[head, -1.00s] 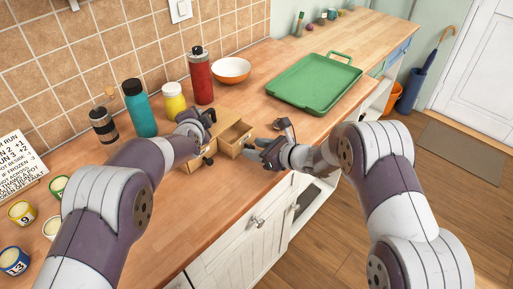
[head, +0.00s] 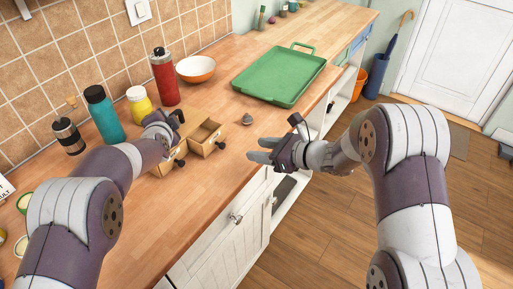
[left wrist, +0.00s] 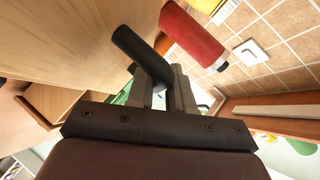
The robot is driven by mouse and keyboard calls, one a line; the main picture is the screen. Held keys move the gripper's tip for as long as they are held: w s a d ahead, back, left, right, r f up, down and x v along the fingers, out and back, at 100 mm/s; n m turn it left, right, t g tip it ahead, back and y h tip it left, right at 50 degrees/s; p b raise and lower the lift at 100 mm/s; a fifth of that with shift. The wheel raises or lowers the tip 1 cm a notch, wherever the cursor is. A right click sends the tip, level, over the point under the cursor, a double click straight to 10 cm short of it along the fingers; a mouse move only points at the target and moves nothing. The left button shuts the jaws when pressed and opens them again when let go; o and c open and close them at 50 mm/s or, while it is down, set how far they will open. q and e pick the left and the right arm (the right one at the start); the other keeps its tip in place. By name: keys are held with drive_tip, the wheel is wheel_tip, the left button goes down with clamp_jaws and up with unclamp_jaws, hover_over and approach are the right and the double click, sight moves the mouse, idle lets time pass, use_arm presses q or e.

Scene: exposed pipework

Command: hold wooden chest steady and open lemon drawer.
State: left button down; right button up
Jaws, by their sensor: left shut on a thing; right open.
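The small wooden chest (head: 163,168) stands on the counter, with dark knobs on its front. One drawer (head: 204,142) is pulled out, its open top showing and its inside looking empty. I cannot read any lemon mark on it. My left gripper (head: 176,118) is at the back of the chest. In the left wrist view, its fingers (left wrist: 165,92) are shut on a black bar-like handle (left wrist: 137,48) beside the chest's wood. My right gripper (head: 258,150) is open and empty, to the right of the drawer's knob and apart from it, near the counter's front edge.
The counter right of the drawer is mostly clear.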

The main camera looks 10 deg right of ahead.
use_arm(q)
drive_tip(key=c, duration=0.9)
unclamp_jaws()
